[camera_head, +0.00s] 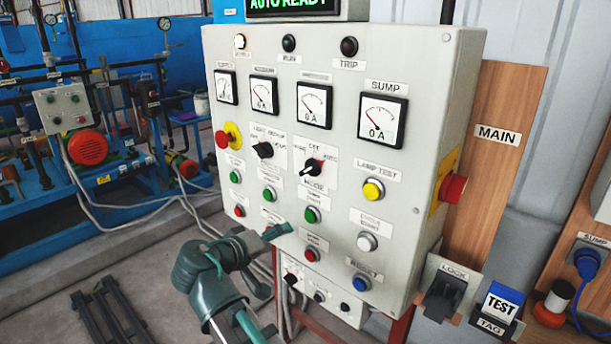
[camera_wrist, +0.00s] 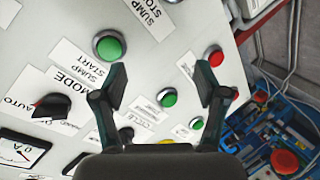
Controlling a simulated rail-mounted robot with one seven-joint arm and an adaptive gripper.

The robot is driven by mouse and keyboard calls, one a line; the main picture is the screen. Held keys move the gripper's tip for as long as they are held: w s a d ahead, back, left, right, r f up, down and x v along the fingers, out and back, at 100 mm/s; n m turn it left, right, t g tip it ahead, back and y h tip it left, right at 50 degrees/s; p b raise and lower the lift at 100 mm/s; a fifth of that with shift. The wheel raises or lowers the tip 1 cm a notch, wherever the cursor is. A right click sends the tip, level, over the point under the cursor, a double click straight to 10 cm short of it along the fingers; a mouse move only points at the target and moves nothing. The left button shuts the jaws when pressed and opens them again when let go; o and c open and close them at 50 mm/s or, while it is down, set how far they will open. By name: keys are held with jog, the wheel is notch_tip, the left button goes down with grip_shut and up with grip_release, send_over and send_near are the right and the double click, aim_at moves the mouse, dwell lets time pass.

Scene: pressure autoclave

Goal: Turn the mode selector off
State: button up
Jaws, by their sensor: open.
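The mode selector (camera_head: 313,167) is a black rotary knob on the grey control panel, above its MODE label. OFF is printed above it and AUTO to its upper right. Its handle lies slanted, one end towards AUTO and the other, with a pale mark, to the lower left. The knob also shows at the left of the wrist view (camera_wrist: 52,106). My gripper (camera_head: 268,258) is in front of the panel's lower part, below the selector. In the wrist view its two fingers (camera_wrist: 162,76) are apart and empty, with the selector outside them to the left.
A similar black selector (camera_head: 265,150) is left of the mode selector. Several coloured buttons, including the green sump start (camera_head: 311,214), sit below. A display (camera_head: 292,5) reads AUTO READY.

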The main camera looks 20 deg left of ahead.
aim_at(309, 169)
jog(key=s+r+m+t+h, duration=0.1)
jog(key=s+r+m, duration=0.1)
jog(key=r, duration=0.6)
jog(key=s+r+m+t+h, duration=0.2)
jog(key=r, duration=0.5)
jog(key=x, duration=0.3)
jog(key=p+x, duration=0.1)
jog(key=x, duration=0.3)
jog(key=d+r+p+x, duration=0.1)
jog(key=x, duration=0.3)
jog(key=shift+s+d, duration=0.15)
jog(key=shift+d, duration=0.05)
jog(key=c, duration=1.1)
